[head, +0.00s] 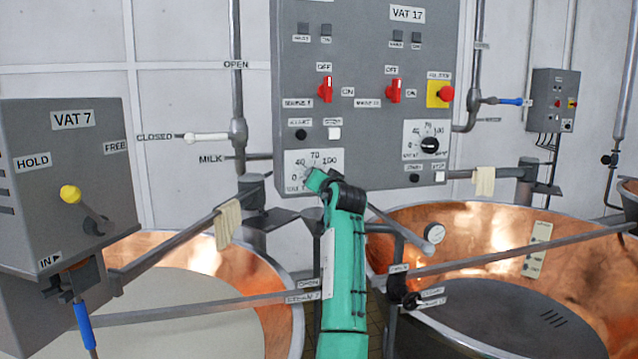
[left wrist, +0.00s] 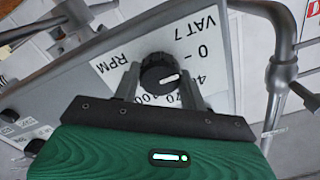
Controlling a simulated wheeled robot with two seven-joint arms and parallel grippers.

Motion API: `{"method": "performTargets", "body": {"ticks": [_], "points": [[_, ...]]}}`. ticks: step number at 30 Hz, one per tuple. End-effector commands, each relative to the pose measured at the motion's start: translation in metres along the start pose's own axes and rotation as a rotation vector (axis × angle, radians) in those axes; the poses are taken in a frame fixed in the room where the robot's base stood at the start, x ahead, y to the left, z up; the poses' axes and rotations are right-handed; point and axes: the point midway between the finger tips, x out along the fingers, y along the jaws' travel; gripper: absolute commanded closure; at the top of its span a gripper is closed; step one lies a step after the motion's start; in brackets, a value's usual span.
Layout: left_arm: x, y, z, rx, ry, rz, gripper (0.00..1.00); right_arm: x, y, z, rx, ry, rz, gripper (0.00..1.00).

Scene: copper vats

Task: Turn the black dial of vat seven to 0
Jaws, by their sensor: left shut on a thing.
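The black dial of vat seven (left wrist: 160,72) shows in the left wrist view on a white scale plate marked VAT 7 and RPM, with 0, 40, 70 and 100 around it. Its white mark points to the right in that view, roughly at the 40 side of the scale. My left gripper (left wrist: 158,80) is shut on the dial, one finger on each side. In the head view my left gripper (head: 312,173) is at the lower left scale plate (head: 328,158) of the grey panel and hides the dial. My right gripper is in neither view.
The grey control panel (head: 350,60) carries red switches, a red stop button (head: 446,93) and a second black dial (head: 429,145) under VAT 17. Copper vats stand below left (head: 270,290) and right (head: 590,270). A VAT 7 lever box (head: 70,180) is at left.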

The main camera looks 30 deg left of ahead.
Motion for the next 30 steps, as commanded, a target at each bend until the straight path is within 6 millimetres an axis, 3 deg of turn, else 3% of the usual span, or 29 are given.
{"method": "performTargets", "body": {"ticks": [10,11,14,24,30], "points": [[0.0,-0.003,-0.004,-0.01,0.008,-0.003,0.8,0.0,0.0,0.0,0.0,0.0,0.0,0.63],[0.0,-0.003,-0.004,-0.01,0.008,-0.003,0.55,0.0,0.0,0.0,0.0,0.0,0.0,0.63],[0.0,-0.003,-0.003,-0.009,0.007,-0.003,0.36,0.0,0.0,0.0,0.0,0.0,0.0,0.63],[-0.003,-0.001,-0.001,-0.006,0.004,-0.001,0.35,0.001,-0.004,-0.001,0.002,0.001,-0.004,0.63],[-0.028,0.001,0.001,-0.008,0.005,-0.001,0.35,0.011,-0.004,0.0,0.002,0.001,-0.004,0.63]]}}
